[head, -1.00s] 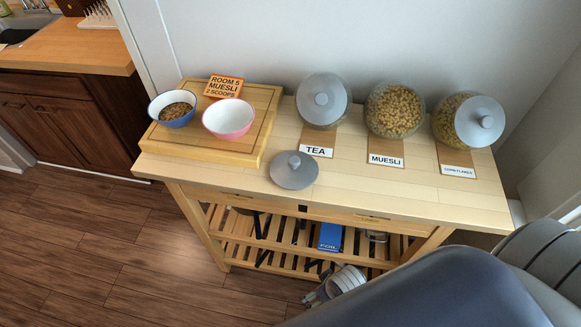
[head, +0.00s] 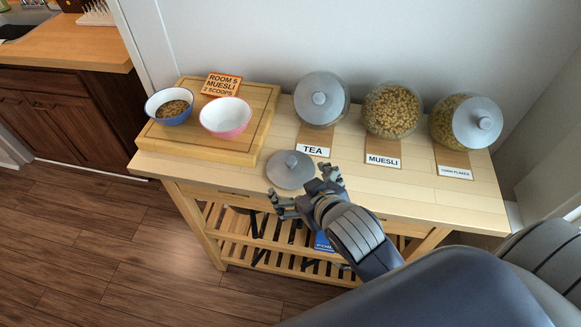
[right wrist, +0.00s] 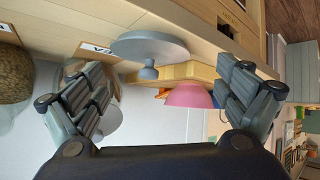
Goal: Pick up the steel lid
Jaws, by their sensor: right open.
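The steel lid (head: 289,168) is a round grey disc with a knob on top. It lies on the wooden trolley top (head: 350,185) near the front edge, in front of the TEA label. My right gripper (head: 304,190) is open and empty at the front edge, just before the lid, its fingers spread. In the right wrist view the lid (right wrist: 150,46) and its knob show ahead, between the open fingers (right wrist: 165,95) and apart from them. My left gripper is not in view.
The lidded tea jar (head: 321,99), open muesli jar (head: 393,110) and lidded corn flakes jar (head: 466,122) stand along the back. A cutting board (head: 250,135) at left bears a blue bowl (head: 168,105) and a pink bowl (head: 226,116). The front right of the top is clear.

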